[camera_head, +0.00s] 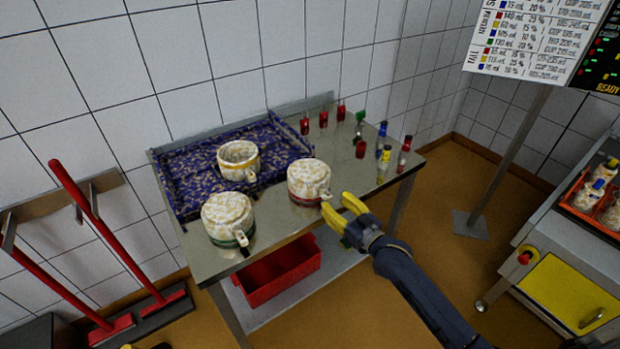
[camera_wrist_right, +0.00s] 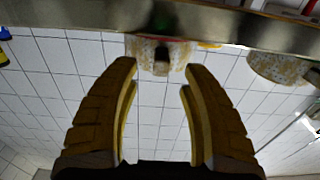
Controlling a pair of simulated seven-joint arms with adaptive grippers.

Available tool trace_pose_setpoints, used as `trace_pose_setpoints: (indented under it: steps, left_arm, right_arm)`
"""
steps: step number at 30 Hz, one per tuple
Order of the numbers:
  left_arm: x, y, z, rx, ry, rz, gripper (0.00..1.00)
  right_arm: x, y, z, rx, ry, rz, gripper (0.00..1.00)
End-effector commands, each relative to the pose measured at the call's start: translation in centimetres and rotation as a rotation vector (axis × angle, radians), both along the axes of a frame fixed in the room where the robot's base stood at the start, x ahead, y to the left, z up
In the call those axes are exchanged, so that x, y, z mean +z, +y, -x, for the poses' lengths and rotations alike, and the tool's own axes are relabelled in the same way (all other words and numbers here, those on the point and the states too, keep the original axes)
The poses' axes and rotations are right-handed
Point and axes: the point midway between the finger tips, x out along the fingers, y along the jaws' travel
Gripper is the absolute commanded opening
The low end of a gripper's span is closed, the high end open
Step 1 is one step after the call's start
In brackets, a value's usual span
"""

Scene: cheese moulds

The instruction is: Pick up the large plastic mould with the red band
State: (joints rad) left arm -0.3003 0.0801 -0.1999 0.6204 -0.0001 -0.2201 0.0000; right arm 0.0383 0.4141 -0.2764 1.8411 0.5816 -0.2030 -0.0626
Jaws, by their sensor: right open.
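The large mottled cream mould with the red band (camera_head: 308,178) stands upright on the metal table (camera_head: 268,243), near its front edge, with its handle facing my right gripper. My right gripper (camera_head: 338,208) is open and empty, just in front of and below that handle, apart from it. In the right wrist view, which looks upside down, a mould with its handle (camera_wrist_right: 163,58) shows beyond and between the open yellow fingers (camera_wrist_right: 160,82). Only a yellow tip, seemingly of my left gripper (camera_head: 129,346), shows at the bottom edge of the head view; its jaws are hidden.
A green-banded mould (camera_head: 227,213) stands to the left, and a yellow-banded one (camera_head: 238,158) on the blue patterned tray (camera_head: 190,194). A red crate (camera_head: 277,272) sits below.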

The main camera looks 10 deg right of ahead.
Motion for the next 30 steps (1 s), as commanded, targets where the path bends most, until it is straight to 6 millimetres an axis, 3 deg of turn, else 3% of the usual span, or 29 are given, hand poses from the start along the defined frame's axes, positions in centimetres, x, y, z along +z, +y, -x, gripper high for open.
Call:
trace_pose_setpoints:
  steps: [13, 25, 30]
  left_arm:
    - [0.0, 0.0, 0.0, 0.0, 0.0, 0.0, 0.44]
    - [0.0, 0.0, 0.0, 0.0, 0.0, 0.0, 0.44]
    - [0.0, 0.0, 0.0, 0.0, 0.0, 0.0, 0.44]
  right_arm:
    - [-0.1, 1.9, -4.2, 0.0, 0.0, -0.001, 0.45]
    - [-0.1, 2.1, -4.7, 0.0, 0.0, 0.0, 0.46]
    - [-0.1, 2.0, -4.7, 0.0, 0.0, 0.0, 0.26]
